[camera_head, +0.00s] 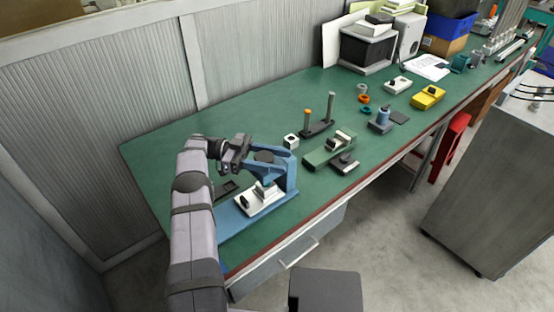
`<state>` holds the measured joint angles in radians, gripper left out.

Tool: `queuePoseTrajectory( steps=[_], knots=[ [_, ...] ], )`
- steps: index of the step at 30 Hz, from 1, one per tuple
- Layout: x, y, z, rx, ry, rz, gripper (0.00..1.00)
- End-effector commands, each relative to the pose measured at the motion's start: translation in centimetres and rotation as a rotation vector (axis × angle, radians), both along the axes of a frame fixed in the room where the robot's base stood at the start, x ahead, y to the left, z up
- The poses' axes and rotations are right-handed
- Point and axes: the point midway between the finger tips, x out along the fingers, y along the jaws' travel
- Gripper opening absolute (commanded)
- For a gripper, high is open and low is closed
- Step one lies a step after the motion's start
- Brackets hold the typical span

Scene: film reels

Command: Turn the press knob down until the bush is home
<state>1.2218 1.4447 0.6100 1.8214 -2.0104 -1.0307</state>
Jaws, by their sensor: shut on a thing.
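The blue press (291,178) stands on the near left part of the green bench. Its dark round press knob (265,156) is at the top of the frame. My gripper (250,159) reaches in from the left at knob height and is shut on the press knob. Below the knob, a white fixture block (254,206) with a dark part on it sits on the blue base. The bush is too small to make out under the press, so I cannot tell how deep it sits.
A dark flat piece (225,189) lies left of the press. Right of it stand a small white block (291,141), a dark stand with two posts (318,129) and a green fixture (329,149). A ribbed wall borders the bench behind.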

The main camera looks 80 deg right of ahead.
Motion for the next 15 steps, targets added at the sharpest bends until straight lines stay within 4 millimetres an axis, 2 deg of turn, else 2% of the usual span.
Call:
queuePoseTrajectory(
  steps=[2, 3, 4, 15],
  knots=[
    [-0.05, 0.04, 0.03, 0.001, 0.002, -0.002, 0.22],
    [-0.05, 0.04, 0.03, 0.001, 0.002, -0.002, 0.54],
    [-0.05, 0.04, 0.03, 0.001, 0.002, -0.002, 0.61],
    [-0.02, 0.00, 0.16, 0.000, 0.001, 0.000, 0.63]
  ],
)
